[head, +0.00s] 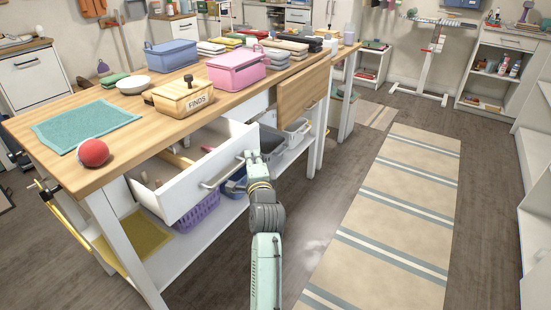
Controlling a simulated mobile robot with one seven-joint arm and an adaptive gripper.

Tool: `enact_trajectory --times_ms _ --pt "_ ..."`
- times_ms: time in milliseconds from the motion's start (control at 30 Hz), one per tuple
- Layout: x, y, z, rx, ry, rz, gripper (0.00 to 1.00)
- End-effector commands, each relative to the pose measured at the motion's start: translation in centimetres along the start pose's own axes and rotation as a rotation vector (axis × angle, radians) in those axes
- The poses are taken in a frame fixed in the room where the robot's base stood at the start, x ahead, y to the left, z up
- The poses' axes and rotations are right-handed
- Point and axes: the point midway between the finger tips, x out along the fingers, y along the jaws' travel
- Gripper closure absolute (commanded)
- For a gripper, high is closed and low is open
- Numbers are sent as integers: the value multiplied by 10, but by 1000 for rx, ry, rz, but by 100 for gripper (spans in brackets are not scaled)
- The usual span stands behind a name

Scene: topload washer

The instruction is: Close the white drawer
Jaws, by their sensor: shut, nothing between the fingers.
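The white drawer (192,190) is pulled out from under the wooden-topped table, at the left of the head view. Several small items lie inside it, some of wood colour. Its front panel carries a pale bar handle (222,172). My gripper (251,156) is shut and empty, at the right end of the drawer front near the handle. I cannot tell whether it touches the drawer. My arm comes up from the bottom of the view and partly hides the space under the table.
On the table (60,170) are a red ball (93,153), a teal cloth (85,126), a wooden FINDS box (180,97) and a pink bin (236,73). A purple basket (199,212) sits on the lower shelf. Floor with a striped rug (390,200) is clear at right.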

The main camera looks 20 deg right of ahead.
Motion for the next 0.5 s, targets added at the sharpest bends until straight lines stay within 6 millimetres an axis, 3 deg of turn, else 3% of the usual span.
enact_trajectory --times_ms 33,200,500 --pt "11 -6 16 0 -11 -1 100" --pt "42 -3 48 1 -11 -2 100" --pt "83 -1 88 2 -8 -4 100"
